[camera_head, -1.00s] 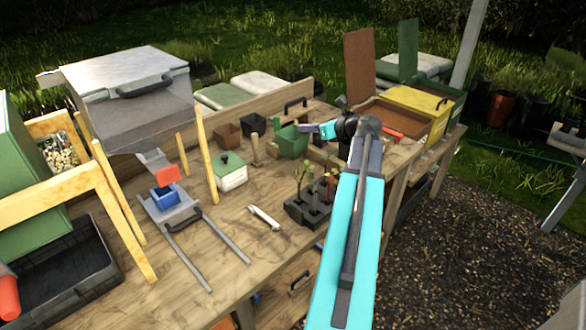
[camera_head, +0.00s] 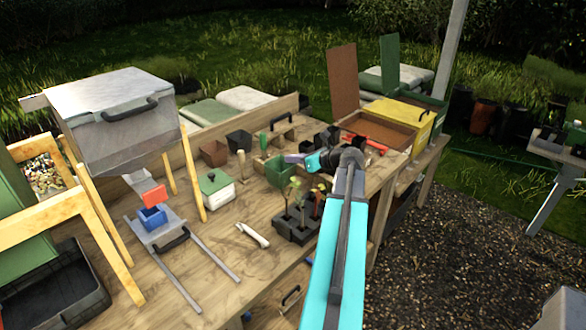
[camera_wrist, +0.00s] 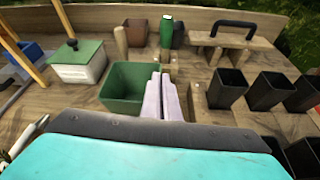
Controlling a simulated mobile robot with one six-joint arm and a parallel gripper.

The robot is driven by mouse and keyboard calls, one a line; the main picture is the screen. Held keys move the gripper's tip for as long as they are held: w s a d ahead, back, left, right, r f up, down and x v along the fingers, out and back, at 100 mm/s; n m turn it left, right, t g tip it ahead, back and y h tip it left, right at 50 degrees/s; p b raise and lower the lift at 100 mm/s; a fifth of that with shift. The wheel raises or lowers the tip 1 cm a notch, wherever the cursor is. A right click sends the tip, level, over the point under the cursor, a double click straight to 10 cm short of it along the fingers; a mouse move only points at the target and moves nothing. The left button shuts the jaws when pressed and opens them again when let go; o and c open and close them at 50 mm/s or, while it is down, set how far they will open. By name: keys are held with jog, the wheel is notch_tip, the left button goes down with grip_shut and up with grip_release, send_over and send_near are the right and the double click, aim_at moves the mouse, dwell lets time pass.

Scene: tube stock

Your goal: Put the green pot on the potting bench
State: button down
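The green pot (camera_head: 279,174) is upright over the potting bench (camera_head: 190,240), just behind the seedling tray. I cannot tell whether its base touches the boards. In the wrist view the square, empty green pot (camera_wrist: 122,88) is left of the fingers. My gripper (camera_head: 292,158) reaches in from the right. In the wrist view its pale purple fingers (camera_wrist: 166,95) are close together at the pot's right wall, one toward the inside and one outside. They look shut on that wall; the grip itself is partly hidden.
Seedlings stand in a black tray (camera_head: 294,228) in front. A white box with a green lid (camera_head: 215,190) is left. A brown pot (camera_head: 213,153) and black pot (camera_head: 238,143) stand behind. Several black pots (camera_wrist: 272,90) are right of the fingers.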

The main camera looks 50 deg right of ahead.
jog(key=shift+f+p, duration=0.45)
jog(key=shift+f, duration=1.4)
jog(key=shift+f, duration=0.1)
jog(key=c, duration=2)
grip_release()
jog(key=shift+c, duration=0.2)
jog(key=b+v, duration=0.3)
jog(key=v, duration=0.9)
jog(key=shift+b, duration=0.3)
jog(key=shift+s, duration=0.15)
